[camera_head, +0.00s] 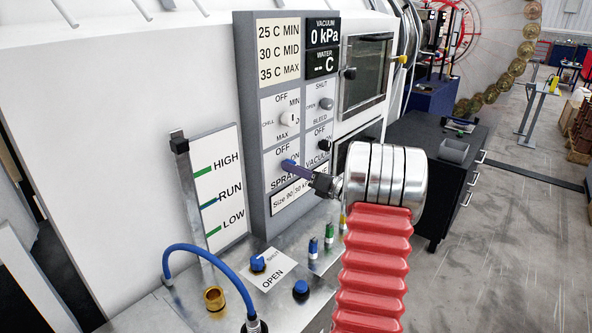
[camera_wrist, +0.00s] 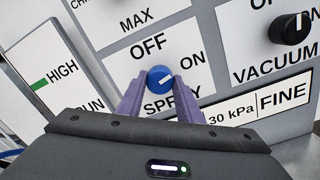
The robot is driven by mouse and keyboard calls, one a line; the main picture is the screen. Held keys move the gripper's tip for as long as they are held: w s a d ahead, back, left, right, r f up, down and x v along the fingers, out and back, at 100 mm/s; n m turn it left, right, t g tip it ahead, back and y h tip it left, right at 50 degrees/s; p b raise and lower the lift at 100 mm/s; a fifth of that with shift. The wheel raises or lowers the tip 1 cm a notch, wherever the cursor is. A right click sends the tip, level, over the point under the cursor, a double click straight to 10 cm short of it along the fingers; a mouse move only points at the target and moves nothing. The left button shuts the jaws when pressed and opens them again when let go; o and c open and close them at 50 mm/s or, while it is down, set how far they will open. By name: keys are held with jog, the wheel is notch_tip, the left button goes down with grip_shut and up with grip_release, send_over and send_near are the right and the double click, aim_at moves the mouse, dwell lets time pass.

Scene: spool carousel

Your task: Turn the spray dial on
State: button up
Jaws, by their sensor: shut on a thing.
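The spray dial (camera_wrist: 160,77) is a round blue knob on the white control panel, between the OFF, ON and SPRAY labels. Its white mark points right and slightly up in the wrist view, towards the ON side. My gripper (camera_wrist: 159,88) has purple fingers, one on each side of the dial, shut on it. In the head view my gripper (camera_head: 292,166) reaches the panel from the right, and its fingers hide most of the dial.
A black vacuum dial (camera_wrist: 289,28) sits right of the spray dial. A chill dial (camera_head: 289,118) is above. Below, the metal bench (camera_head: 180,307) carries a blue hose (camera_head: 212,252), a blue shut/open valve (camera_head: 257,263) and several small fittings. A dark cabinet (camera_head: 430,175) stands right.

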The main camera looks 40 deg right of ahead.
jog(key=shift+m, duration=1.4)
jog(key=o, duration=1)
jog(key=shift+o, duration=0.2)
jog(key=s+d, duration=0.1)
jog(key=s, duration=1.2)
jog(key=shift+s+f, duration=0.35)
jog(key=shift+d, duration=0.1)
